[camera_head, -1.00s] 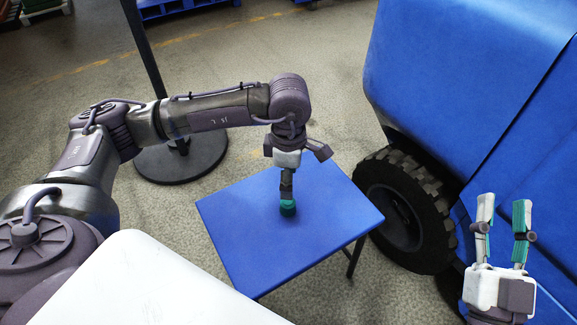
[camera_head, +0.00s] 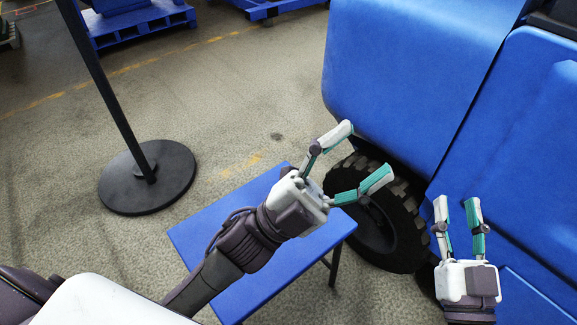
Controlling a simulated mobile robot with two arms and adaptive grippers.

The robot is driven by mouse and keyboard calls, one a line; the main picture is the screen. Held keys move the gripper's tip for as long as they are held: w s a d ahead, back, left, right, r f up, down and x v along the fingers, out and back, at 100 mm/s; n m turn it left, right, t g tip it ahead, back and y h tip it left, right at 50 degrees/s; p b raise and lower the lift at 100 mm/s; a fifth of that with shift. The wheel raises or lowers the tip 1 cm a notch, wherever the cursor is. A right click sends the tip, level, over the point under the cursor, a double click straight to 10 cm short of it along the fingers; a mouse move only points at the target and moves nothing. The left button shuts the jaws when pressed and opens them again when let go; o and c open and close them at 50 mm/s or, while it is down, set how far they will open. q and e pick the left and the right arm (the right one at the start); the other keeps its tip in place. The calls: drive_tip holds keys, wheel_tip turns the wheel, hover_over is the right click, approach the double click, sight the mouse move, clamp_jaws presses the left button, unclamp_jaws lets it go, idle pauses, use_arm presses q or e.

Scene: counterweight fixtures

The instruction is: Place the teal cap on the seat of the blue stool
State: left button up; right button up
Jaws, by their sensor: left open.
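The blue stool (camera_head: 205,232) stands on the floor in the middle of the head view, its flat seat partly covered by my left arm. The teal cap is not visible now; my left arm and gripper hide the middle of the seat. My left gripper (camera_head: 358,156) is open, with nothing between its teal-padded fingers. It points up and to the right, and its fingertips appear past the seat's far right edge, in front of the wheel. My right gripper (camera_head: 457,206) is open and empty at the lower right, fingers pointing up, apart from the stool.
A large blue vehicle (camera_head: 420,75) with a black wheel (camera_head: 385,232) stands close to the right of the stool. A black post on a round base (camera_head: 147,178) stands to the left. Blue pallets (camera_head: 140,22) lie at the back. The floor behind the stool is clear.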

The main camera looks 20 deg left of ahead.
use_arm(q)
drive_tip(key=w+a+f+n+t+y, duration=0.2)
drive_tip(key=a+f+n+y, duration=0.3)
drive_tip(key=n+y, duration=0.3)
drive_tip(key=w+a+f+n+t+y, duration=0.2)
drive_tip(key=a+f+n+t+y, duration=0.2)
drive_tip(key=n+y, duration=0.5)
drive_tip(key=a+f+n, duration=0.1)
drive_tip(key=n, duration=0.2)
drive_tip(key=shift+w+a+f+n, duration=0.2)
drive_tip(key=shift+w+f+n, duration=0.1)
drive_tip(key=shift+w+f, duration=0.05)
drive_tip(key=shift+w, duration=0.1)
